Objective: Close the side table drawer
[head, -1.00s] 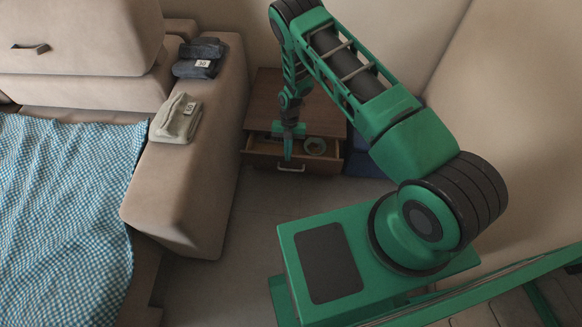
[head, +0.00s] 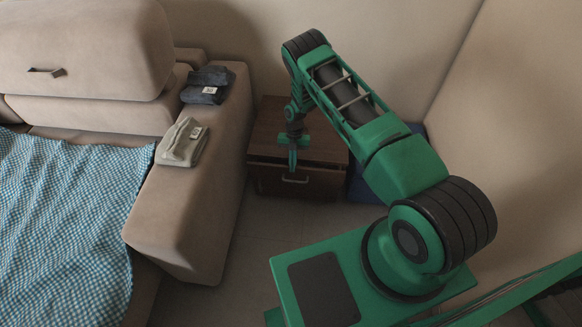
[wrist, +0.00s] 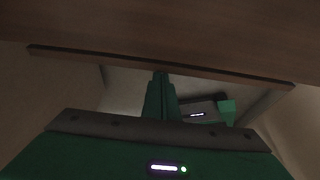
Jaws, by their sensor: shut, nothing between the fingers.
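The brown wooden side table (head: 325,143) stands in the corner beside the sofa arm. The pale handle (head: 295,181) is on the drawer front. My gripper (head: 292,164) is shut and empty, pointing down at the upper edge of the drawer front. In the wrist view, my gripper's fingertips (wrist: 160,76) meet or overlap a long brown wooden edge (wrist: 215,72); contact is not certain.
The beige sofa arm (head: 190,215) stands close on the left, with folded dark clothing (head: 206,88) and a folded grey-green cloth (head: 180,146) on it. A blue object (head: 360,183) is right of the table. Walls close off the back and right. Floor in front is clear.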

